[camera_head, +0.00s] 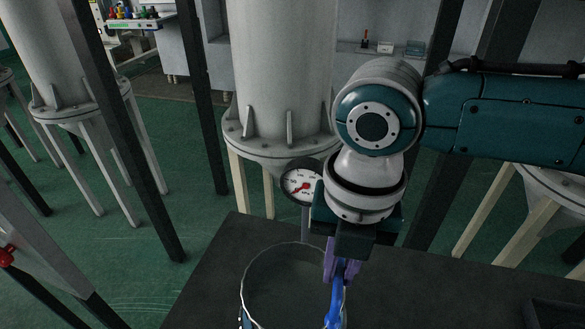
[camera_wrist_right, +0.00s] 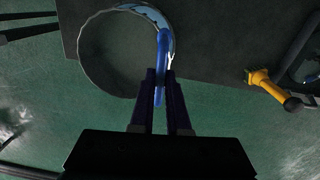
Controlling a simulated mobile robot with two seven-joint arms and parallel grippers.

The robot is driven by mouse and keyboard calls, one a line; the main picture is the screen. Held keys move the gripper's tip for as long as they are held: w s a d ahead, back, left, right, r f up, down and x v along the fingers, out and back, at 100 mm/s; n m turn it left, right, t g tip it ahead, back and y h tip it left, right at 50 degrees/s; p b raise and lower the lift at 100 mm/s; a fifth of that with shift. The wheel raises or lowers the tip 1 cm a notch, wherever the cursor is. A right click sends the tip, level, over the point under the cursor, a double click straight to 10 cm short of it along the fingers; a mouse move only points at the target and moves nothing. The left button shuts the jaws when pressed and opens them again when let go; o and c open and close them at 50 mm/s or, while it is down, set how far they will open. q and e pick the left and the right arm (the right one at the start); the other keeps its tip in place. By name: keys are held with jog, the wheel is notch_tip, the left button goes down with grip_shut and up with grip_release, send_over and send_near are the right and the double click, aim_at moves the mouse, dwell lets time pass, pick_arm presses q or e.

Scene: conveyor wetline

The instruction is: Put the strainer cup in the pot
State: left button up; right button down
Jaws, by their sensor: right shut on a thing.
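The strainer cup (camera_head: 243,291) appears as a large round shape with a thin pale rim and a blue handle, at the bottom centre of the head view and cut off by its lower edge. In the wrist view the cup (camera_wrist_right: 150,14) shows its round opening and a light-blue patterned side. My right gripper (camera_head: 339,266) points down and is shut on the blue handle. Its dark purple fingers (camera_wrist_right: 161,76) close around the handle in the wrist view. I cannot make out the pot in either view. My left gripper is not in view.
A dark tabletop (camera_head: 440,290) lies below the arm, mostly bare. A pressure gauge (camera_head: 301,184) stands behind the gripper, before a large grey tank (camera_head: 284,70). Dark posts rise nearby. A yellow-handled object (camera_wrist_right: 262,84) lies at the right in the wrist view.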

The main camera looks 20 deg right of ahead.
jog(key=shift+a, duration=0.1)
jog(key=shift+s+r+p, duration=0.1)
jog(key=shift+r+p, duration=0.05)
jog(key=shift+p, duration=0.15)
notch_tip(320, 180, down, 15)
jog(key=b, duration=1.2)
dwell(0.7)
jog(key=shift+f+b, duration=0.3)
jog(key=shift+f, duration=0.3)
jog(key=c, duration=0.8)
grip_release()
